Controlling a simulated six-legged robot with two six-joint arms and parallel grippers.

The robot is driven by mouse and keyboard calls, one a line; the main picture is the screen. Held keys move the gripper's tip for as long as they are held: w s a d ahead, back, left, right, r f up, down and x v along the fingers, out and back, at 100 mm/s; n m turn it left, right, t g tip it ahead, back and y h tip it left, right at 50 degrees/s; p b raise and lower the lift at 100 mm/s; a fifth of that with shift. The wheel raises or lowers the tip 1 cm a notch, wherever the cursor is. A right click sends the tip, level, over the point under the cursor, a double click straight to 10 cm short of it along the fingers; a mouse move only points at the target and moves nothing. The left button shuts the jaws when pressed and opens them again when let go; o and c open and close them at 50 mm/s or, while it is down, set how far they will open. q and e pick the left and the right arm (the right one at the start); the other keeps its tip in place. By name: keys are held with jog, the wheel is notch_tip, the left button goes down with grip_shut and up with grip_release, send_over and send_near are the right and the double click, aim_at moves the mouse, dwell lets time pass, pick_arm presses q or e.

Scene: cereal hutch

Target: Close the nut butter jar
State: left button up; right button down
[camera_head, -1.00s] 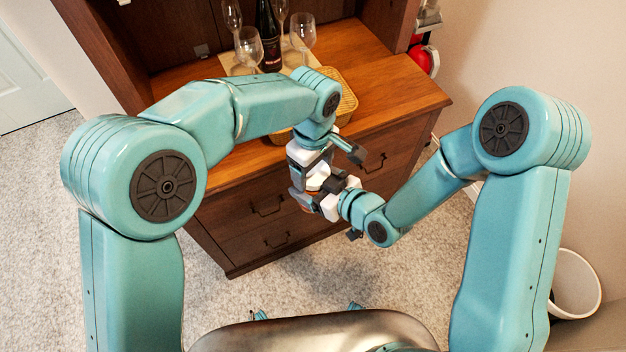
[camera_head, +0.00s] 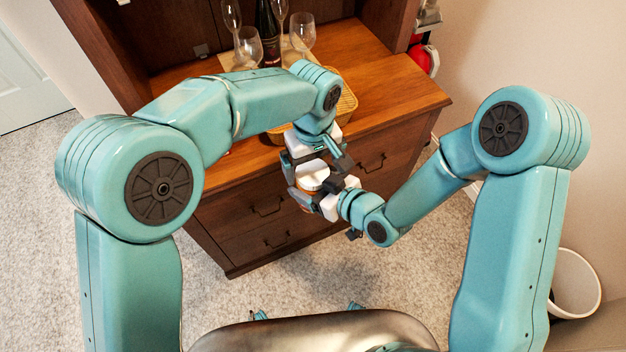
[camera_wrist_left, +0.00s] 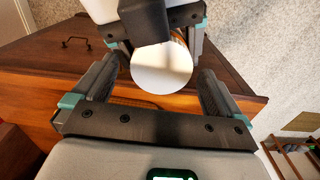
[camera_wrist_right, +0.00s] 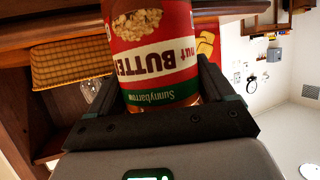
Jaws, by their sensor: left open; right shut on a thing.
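The nut butter jar (camera_wrist_right: 160,50) has a red, white and green label, upside down in the right wrist view. My right gripper (camera_wrist_right: 155,92) is shut on the jar's sides. A round white lid (camera_wrist_left: 162,67) shows at the jar's top in the left wrist view and also in the head view (camera_head: 313,170). Whether it is screwed tight cannot be told. My left gripper (camera_wrist_left: 160,78) is open, with one finger on each side of the lid and gaps between. In the head view the left gripper (camera_head: 313,162) is directly above the jar, which is mostly hidden by both grippers.
The wooden hutch (camera_head: 400,95) stands behind the grippers, its drawers facing me. A wicker basket (camera_head: 347,103), several wine glasses (camera_head: 302,32) and a dark bottle (camera_head: 268,35) stand on it. A white bin (camera_head: 577,285) is at the right. Carpet in front is clear.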

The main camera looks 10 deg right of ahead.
pick_arm(q)
notch_tip(320, 180, up, 11)
dwell(0.3)
jog(key=shift+a+f, duration=0.1)
jog(key=shift+a, duration=0.05)
